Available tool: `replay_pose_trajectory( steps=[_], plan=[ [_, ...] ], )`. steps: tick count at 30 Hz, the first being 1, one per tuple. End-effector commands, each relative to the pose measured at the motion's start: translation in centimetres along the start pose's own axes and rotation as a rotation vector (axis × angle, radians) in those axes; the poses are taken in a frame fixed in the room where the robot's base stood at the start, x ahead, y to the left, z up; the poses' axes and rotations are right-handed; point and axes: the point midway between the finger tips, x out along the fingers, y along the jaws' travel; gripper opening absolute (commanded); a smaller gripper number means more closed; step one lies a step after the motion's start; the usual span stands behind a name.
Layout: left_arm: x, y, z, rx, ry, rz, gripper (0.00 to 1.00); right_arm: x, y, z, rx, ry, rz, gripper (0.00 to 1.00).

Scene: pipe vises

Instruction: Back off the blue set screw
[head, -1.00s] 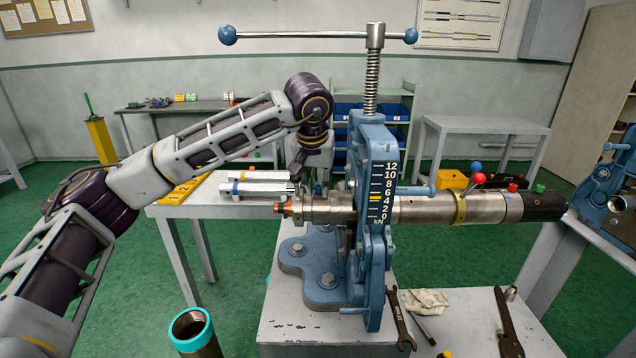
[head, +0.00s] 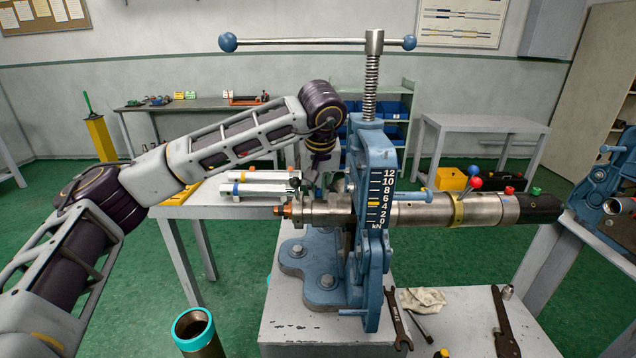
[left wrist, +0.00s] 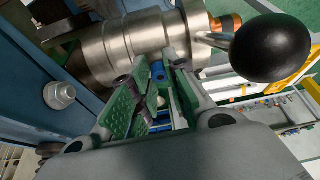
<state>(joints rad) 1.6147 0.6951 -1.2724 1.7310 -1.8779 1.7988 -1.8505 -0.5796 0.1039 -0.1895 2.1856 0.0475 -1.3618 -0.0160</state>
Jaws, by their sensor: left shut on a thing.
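The blue set screw (left wrist: 158,70) shows in the left wrist view as a small blue piece against the steel fitting (left wrist: 140,45). My left gripper (left wrist: 157,78) is shut on it, with the fingertips at either side. In the head view, my left gripper (head: 308,188) is beside the left end of the steel pipe (head: 428,213), and the set screw is hidden there. The pipe passes through the blue vise (head: 372,240), whose scale plate (head: 380,203) has a yellow mark near 5. My right gripper is not in view.
A black ball knob (left wrist: 270,48) is close to my left fingers. An orange-brown tip (head: 280,211) ends the pipe. A wrench (head: 400,320) and cloth (head: 424,300) lie on the bench right of the vise. A teal-rimmed pipe (head: 193,328) stands at the front left.

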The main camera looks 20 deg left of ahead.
Motion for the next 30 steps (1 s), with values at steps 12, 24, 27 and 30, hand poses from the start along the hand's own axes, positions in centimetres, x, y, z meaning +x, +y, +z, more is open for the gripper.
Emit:
replay_pose_trajectory(
  steps=[12, 24, 27, 30],
  plan=[
    [-0.01, -0.02, -0.11, -0.015, 0.004, -0.005, 0.21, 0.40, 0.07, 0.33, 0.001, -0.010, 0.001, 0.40],
    [-0.08, 0.00, -0.05, -0.013, 0.002, -0.005, 0.26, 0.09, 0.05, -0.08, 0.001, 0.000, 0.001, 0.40],
    [-0.38, 0.02, -0.05, -0.013, 0.002, -0.004, 0.26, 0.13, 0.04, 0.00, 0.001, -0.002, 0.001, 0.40],
    [-0.98, 0.06, -0.06, -0.013, 0.002, -0.003, 0.26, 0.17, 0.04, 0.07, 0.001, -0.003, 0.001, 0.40]
  ],
)
